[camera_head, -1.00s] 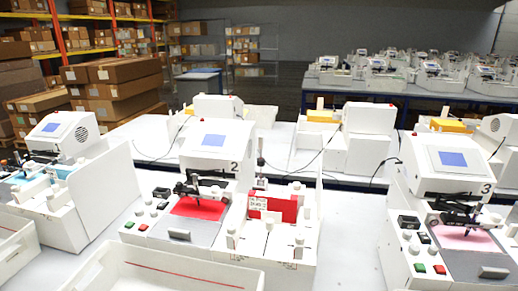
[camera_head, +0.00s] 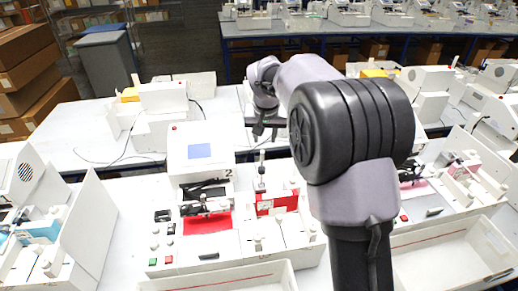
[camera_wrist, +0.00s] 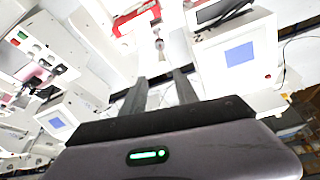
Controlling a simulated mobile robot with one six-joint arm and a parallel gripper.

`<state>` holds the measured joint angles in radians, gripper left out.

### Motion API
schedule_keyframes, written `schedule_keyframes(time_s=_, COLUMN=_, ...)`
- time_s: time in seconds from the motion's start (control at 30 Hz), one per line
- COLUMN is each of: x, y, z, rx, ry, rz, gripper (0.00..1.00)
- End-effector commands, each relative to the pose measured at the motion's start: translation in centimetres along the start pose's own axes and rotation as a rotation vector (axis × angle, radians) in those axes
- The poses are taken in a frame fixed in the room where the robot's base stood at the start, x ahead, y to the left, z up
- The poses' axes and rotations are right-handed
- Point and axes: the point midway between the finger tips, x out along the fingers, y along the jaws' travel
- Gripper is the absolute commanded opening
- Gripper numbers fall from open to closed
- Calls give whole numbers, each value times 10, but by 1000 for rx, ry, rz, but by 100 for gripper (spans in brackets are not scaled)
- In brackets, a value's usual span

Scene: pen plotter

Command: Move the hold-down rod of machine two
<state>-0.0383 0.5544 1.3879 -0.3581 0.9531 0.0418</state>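Machine two (camera_head: 198,150) is a white plotter with a blue screen and the number 2. Over its red sheet (camera_head: 207,222) lies a dark pen carriage (camera_head: 206,207), with a black bar (camera_head: 203,189) above it. An upright rod with a dark lower part (camera_head: 261,172) stands to the right, beside a red block (camera_head: 277,202). I cannot tell for certain which part is the hold-down rod. My gripper (camera_head: 264,138) hangs above and behind the upright rod, apart from it. In the wrist view my gripper (camera_wrist: 162,78) has its two fingers apart with nothing between them.
My arm hides the area right of machine two. Another plotter with pink paper (camera_head: 415,190) stands right, and one (camera_head: 35,220) with a tall white panel stands left. White trays (camera_head: 225,277) line the front. More machines (camera_head: 163,103) stand on the table behind.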

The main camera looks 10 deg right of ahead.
Motion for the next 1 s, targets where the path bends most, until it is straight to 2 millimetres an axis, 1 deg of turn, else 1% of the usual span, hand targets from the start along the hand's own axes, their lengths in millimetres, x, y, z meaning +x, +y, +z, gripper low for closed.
schedule_keyframes(time_s=0.03, x=13, y=0, z=1, rx=-1, ry=-3, rz=1, gripper=36)
schedule_keyframes(time_s=0.1, x=30, y=0, z=1, rx=-2, ry=-3, rz=1, gripper=36)
schedule_keyframes(time_s=0.3, x=77, y=0, z=0, rx=0, ry=-2, rz=0, gripper=36)
schedule_keyframes(time_s=0.4, x=96, y=0, z=1, rx=0, ry=-2, rz=0, gripper=36)
schedule_keyframes(time_s=0.5, x=110, y=0, z=0, rx=0, ry=-1, rz=0, gripper=36)
schedule_keyframes(time_s=0.67, x=119, y=0, z=0, rx=0, ry=1, rz=-1, gripper=36)
schedule_keyframes(time_s=0.87, x=119, y=0, z=0, rx=0, ry=1, rz=-1, gripper=36)
schedule_keyframes(time_s=0.93, x=119, y=0, z=0, rx=0, ry=1, rz=-1, gripper=26)
schedule_keyframes(time_s=1.0, x=119, y=0, z=0, rx=0, ry=1, rz=-1, gripper=12)
